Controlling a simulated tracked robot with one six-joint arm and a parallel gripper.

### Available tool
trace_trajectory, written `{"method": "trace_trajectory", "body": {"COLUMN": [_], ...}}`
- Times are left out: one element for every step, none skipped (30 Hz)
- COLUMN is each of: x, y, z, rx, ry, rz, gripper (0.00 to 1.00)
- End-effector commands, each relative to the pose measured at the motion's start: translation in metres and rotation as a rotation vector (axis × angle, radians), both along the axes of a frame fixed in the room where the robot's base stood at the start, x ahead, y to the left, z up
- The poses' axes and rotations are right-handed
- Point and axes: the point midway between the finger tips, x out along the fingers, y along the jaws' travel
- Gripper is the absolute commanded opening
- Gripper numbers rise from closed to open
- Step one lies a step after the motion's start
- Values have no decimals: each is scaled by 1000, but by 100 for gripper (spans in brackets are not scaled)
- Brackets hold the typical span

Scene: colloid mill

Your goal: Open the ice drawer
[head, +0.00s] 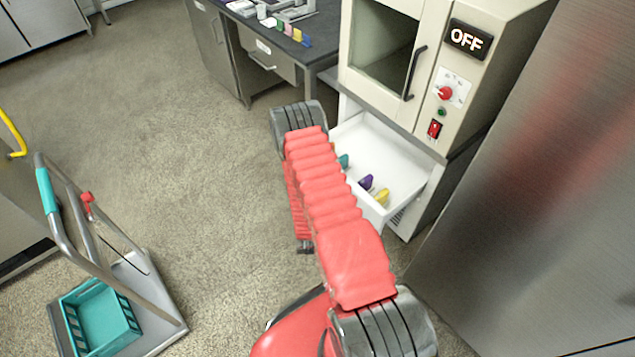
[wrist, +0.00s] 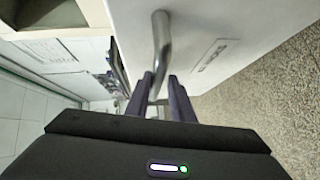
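The white drawer (head: 398,159) under the cream oven-like cabinet is pulled well out in the head view. Teal, purple and yellow items (head: 366,182) lie inside it. In the wrist view its plain white front (wrist: 215,25) shows a small label and a curved metal bar handle (wrist: 161,38). My gripper (wrist: 160,88) has its two dark fingers close together, one on each side of the handle's bar, and looks shut on it. In the head view my red-sleeved arm hides the gripper, the handle and part of the drawer.
The cabinet (head: 425,130) above has a glass door and an OFF sign. A steel wall or appliance (head: 530,210) stands close on the right. A dark-topped bench (head: 275,50) stands behind. A trolley (head: 150,300) with a teal crate (head: 135,325) is at lower left. The floor between is clear.

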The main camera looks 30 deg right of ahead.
Motion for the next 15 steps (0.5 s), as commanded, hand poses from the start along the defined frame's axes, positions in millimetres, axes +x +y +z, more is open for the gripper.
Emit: {"method": "trace_trajectory", "body": {"x": [0, 0, 0, 0, 0, 0, 0, 0, 0, -1, -1, -3, -4, -6, -9], "y": [0, -1, -1, -1, -1, -2, -2, -2, -1, -1, 0, 1, 2, 4, 6], "z": [0, 1, 1, 1, 1, 2, 2, 2, 2, 2, 2, 3, 3, 3, 3], "rx": [-1, -1, -1, -2, -3, -2, -2, -2, -3, -3, -3, -3, -3, -3, -3], "ry": [-1, -1, -1, -2, -3, -3, -4, -4, -3, -3, -3, -3, -3, -3, -2], "rz": [-1, -1, -1, -2, -3, -3, -4, -4, -4, -4, -4, -4, -4, -4, -4], "gripper": [20, 20, 20, 20, 20, 20, 20, 20, 20, 20, 20, 20, 20, 20, 20]}}
